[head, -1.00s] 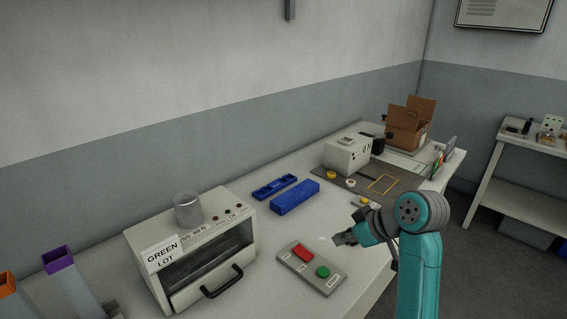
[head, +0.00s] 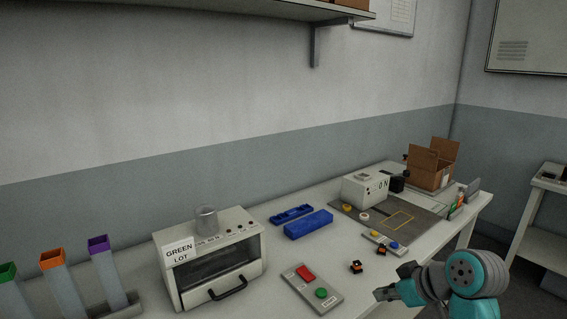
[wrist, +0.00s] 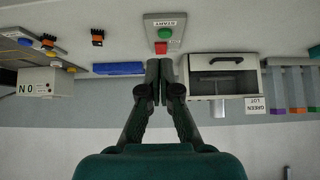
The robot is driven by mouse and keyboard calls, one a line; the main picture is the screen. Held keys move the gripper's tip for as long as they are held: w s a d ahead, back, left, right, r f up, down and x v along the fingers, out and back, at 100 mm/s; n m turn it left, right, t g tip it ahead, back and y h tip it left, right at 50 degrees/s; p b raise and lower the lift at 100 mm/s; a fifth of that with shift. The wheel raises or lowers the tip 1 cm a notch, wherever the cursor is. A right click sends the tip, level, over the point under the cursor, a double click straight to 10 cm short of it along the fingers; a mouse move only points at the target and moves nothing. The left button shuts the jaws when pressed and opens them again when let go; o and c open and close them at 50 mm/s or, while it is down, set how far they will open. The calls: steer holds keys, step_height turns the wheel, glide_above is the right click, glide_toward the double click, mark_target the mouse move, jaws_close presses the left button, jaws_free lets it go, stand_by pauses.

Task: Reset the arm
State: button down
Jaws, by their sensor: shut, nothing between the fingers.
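My gripper (head: 381,294) is at the lower right of the head view, low at the front side of the bench and to the right of the button panel (head: 312,290). In the wrist view my gripper (wrist: 160,66) has its two fingers together with nothing between them. The fingertips show in front of the button panel (wrist: 163,20) there, just below its red button. My teal arm comes in from the bottom right of the head view, its lower part cut off by the frame.
A machine labelled GREEN LOT (head: 215,265) stands on the bench, left of the panel. Blue cases (head: 308,224) lie behind it. A small black-orange part (head: 356,267) lies near my gripper. A white box (head: 366,188) and open carton (head: 430,168) stand farther right. Coloured tubes stand left.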

steer(key=s+a+f+m+t, duration=0.1)
steer(key=s+f, duration=0.1)
steer(key=f, duration=0.3)
steer(key=s+a+f+m+t+h, duration=0.1)
steer(key=s+f+m, duration=0.1)
steer(key=f, duration=0.4)
steer(key=s+a+f+m, duration=0.1)
steer(key=s+f, duration=0.2)
steer(key=f, duration=0.2)
steer(key=s+a+f+m+t+h, duration=0.1)
steer(key=s+f+m+t+h, duration=0.1)
steer(key=s+f, duration=0.8)
steer(key=s+r+m+t+h, duration=0.2)
steer(key=s, duration=1.5)
steer(key=s+r+t, duration=0.2)
steer(key=s+r, duration=0.7)
steer(key=s, duration=0.5)
steer(key=shift+r+n, duration=0.4)
